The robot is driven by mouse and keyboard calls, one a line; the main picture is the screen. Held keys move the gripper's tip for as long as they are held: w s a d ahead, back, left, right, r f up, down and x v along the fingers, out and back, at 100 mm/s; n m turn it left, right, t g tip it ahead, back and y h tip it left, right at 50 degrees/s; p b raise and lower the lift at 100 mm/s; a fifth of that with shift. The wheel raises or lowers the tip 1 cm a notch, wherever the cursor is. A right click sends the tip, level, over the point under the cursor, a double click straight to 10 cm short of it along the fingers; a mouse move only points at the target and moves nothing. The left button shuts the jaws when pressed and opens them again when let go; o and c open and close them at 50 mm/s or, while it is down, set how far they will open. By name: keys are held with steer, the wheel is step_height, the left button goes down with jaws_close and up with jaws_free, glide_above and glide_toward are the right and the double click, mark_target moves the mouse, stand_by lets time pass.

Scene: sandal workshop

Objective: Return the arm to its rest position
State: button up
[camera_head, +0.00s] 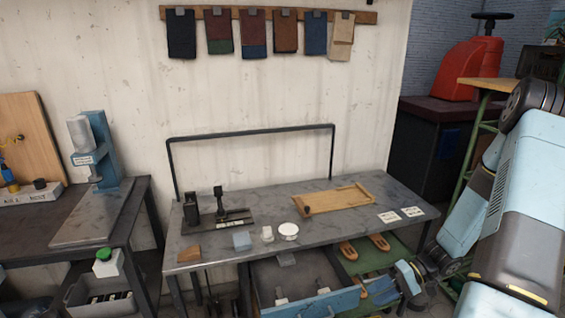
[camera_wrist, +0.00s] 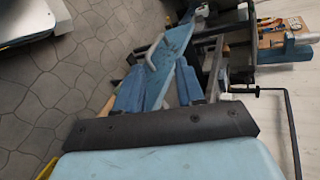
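My arm (camera_head: 520,205) comes in from the right in the camera_head view and bends down to the front right of the workbench. My gripper (camera_wrist: 159,82) shows in the wrist view with its two blue fingers apart and nothing held between them. Behind the gap is the blue front of an open drawer (camera_wrist: 172,62), with a pale handle on it. In the camera_head view the gripper is low beside the drawers, partly overlapping them, so its exact gap to the drawer front cannot be told.
The workbench (camera_head: 345,222) carries a wooden tray (camera_head: 337,200), a black press (camera_head: 220,205), a white round tin (camera_head: 288,231) and cards. Open drawers below hold brown sandal pieces (camera_head: 379,242). A red machine (camera_head: 468,68) stands at the right. Bare floor (camera_wrist: 50,95) shows in the wrist view.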

step_height(320, 180, up, 23)
steer(key=s+a+n+t+h, duration=0.1)
steer(key=a+n+h, duration=0.1)
steer(key=h, duration=0.7)
steer(key=s+a+r+t+h, duration=0.1)
steer(key=s+r+t, duration=0.2)
steer(key=s+r, duration=0.2)
steer(key=s+a+r+m+t+h, duration=0.1)
steer(key=s+r+t, duration=0.3)
steer(key=r, duration=0.8)
steer(key=shift+s+h, duration=0.8)
steer(key=shift+s, duration=0.2)
